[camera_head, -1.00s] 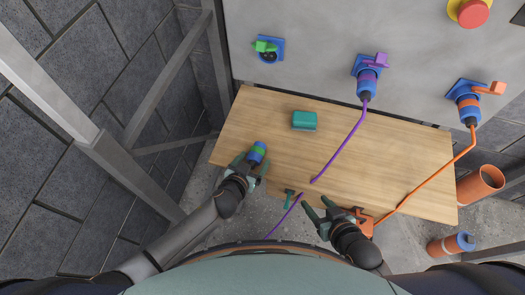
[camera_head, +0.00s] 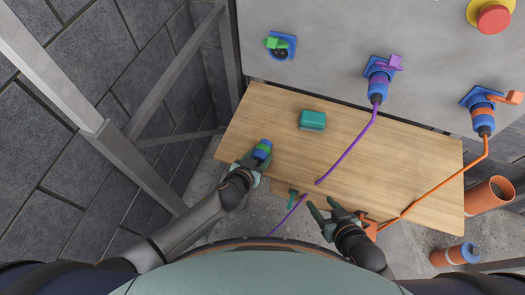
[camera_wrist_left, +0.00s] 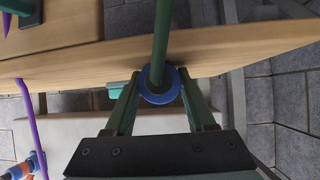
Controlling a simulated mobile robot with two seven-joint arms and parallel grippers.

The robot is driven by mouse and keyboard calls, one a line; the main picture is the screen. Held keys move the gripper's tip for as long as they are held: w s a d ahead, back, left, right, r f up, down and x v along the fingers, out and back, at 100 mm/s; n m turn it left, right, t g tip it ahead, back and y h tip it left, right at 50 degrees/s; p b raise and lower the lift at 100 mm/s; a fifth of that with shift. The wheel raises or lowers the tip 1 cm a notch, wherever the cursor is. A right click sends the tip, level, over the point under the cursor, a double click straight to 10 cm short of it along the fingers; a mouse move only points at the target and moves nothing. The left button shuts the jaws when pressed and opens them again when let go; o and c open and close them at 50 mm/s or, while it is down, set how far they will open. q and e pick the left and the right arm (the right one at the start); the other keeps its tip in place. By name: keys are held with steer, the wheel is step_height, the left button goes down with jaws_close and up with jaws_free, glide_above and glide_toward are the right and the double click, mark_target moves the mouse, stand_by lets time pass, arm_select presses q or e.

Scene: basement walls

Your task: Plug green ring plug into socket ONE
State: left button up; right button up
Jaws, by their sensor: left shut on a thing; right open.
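The green ring plug (camera_head: 262,150) is blue with a green band. My left gripper (camera_head: 253,163) is shut on it above the left front part of the wooden table. In the left wrist view, the plug's blue end (camera_wrist_left: 150,97) sits between the fingers (camera_wrist_left: 155,95), with a green cable (camera_wrist_left: 160,40) running up from it. An empty blue socket with a green lever (camera_head: 280,47) is on the grey panel, up and to the right of the plug. No number is readable on it. My right gripper (camera_head: 330,206) is open and empty near the table's front edge.
Purple (camera_head: 378,83) and orange (camera_head: 483,115) plugs sit in the other sockets, their cables crossing the wooden table (camera_head: 400,165). A teal box (camera_head: 312,120) lies between plug and panel. A red button (camera_head: 493,18) is at top right. Metal frame posts (camera_head: 135,160) stand left.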

mark_target(264, 146)
arm_select(q)
jaws_close()
steer(key=shift+r+p, duration=0.7)
steer(key=shift+r, duration=0.05)
steer(key=shift+r+p, duration=0.45)
steer(key=shift+r, duration=0.05)
steer(key=shift+r+p, duration=2.25)
steer(key=shift+r, duration=0.1)
arm_select(e)
steer(key=shift+s+d+r, duration=0.15)
steer(key=shift+d+r, duration=0.15)
steer(key=shift+r, duration=0.55)
steer(key=shift+s+d+r, duration=0.2)
steer(key=shift+d+r, duration=0.15)
steer(key=shift+r, duration=0.5)
steer(key=shift+s+d+r, duration=0.15)
steer(key=shift+d+r, duration=0.15)
steer(key=shift+r, duration=0.55)
